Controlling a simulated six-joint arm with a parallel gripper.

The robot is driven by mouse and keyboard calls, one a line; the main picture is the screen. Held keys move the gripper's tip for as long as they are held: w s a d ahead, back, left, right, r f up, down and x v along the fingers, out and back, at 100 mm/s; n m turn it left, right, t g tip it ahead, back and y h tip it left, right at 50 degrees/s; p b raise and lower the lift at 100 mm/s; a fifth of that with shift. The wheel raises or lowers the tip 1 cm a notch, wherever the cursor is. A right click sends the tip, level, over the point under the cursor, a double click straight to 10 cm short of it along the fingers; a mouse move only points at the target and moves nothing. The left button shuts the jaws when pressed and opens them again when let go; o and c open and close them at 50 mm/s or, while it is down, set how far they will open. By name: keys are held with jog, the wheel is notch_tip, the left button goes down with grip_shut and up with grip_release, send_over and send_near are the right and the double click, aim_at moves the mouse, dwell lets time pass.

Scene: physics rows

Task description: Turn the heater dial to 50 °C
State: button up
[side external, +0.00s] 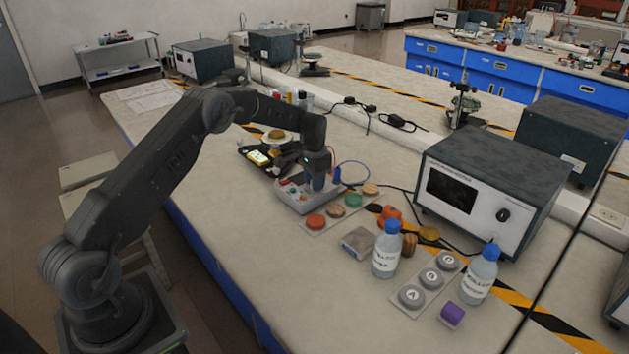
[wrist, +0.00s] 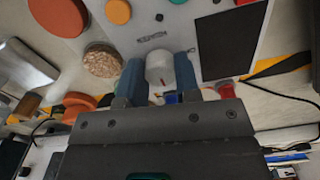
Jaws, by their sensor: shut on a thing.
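The heater (side external: 293,203) is a low light-grey box on the bench under my gripper (side external: 318,184) in the side view. In the wrist view its pale face (wrist: 215,22) shows a dark rectangular panel (wrist: 232,42) and a small blurred label. A white round dial (wrist: 160,68) with a small orange-red mark sits between the blue fingers of my gripper (wrist: 158,78). The fingers are shut on the dial, one on each side. The dial is hidden in the side view. I cannot read any temperature or scale.
Coloured discs (side external: 316,221) lie just in front of the heater. Two bottles (side external: 386,252) (side external: 479,276), a strip of lettered grey discs (side external: 431,278) and a purple block (side external: 451,314) stand further right. A large instrument (side external: 478,190) stands behind them. The front left bench top is clear.

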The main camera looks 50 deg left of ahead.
jog(key=shift+r+m, duration=0.1)
jog(key=shift+m, duration=0.2)
jog(key=o, duration=0.9)
notch_tip(320, 180, up, 14)
jog(key=shift+f, duration=0.1)
dwell(0.3)
